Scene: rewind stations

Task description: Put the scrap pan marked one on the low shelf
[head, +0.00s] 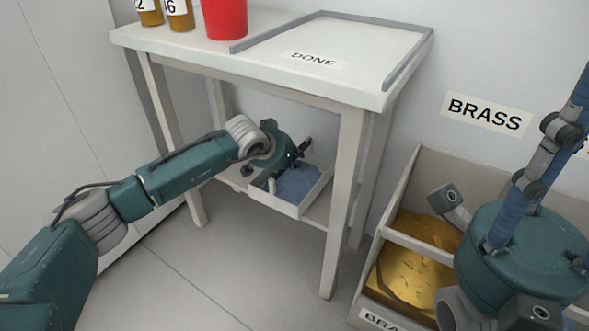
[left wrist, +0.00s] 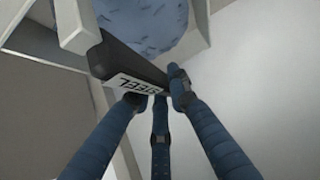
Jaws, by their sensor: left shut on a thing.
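The scrap pan (head: 300,207) is a pale open tray holding blue-grey scrap, under the table at low-shelf height. Its pale rim and blue scrap also show in the left wrist view (left wrist: 201,25). My left gripper (head: 297,154) is shut on its dark handle (left wrist: 130,72), which carries a STEEL label. Any number on the pan is hidden. The low shelf (head: 318,209) shows beside the pan; I cannot tell whether the pan rests fully on it. My right gripper (head: 562,130) is close at the right edge, with its fingertips cut off.
The table (head: 250,65) has a railed area marked DONE on top, with a red container (head: 224,18) and two numbered amber jars (head: 179,14) at its left. Its legs flank the shelf. A BRASS bin (head: 418,232) of gold scrap stands at right. The floor in front is clear.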

